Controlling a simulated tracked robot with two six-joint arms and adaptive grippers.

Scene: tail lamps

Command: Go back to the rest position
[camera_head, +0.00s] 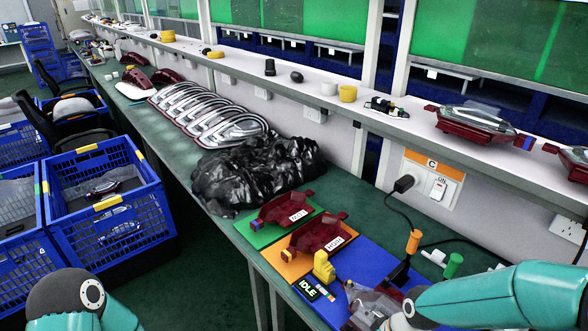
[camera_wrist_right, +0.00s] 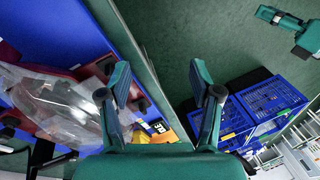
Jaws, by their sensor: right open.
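My right gripper (camera_wrist_right: 160,85) is open in the right wrist view, with nothing between its two fingers. It hangs over the bench edge, beside a clear-bagged tail lamp (camera_wrist_right: 62,102) lying on a blue mat. In the head view my right arm comes in at the lower right and covers part of the bagged lamp (camera_head: 372,305); the gripper itself is hard to make out there. My left arm shows only at the lower left corner. A teal and dark part, likely my left gripper (camera_wrist_right: 290,28), is cut off at the upper right of the wrist view.
Red lamp housings (camera_head: 287,208) and (camera_head: 318,236) sit on green and orange mats. Black plastic (camera_head: 258,172) and clear lamp covers lie farther back. Blue crates (camera_head: 105,200) stand left of the bench. A plug, cables and a shelf (camera_head: 400,118) border the right side.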

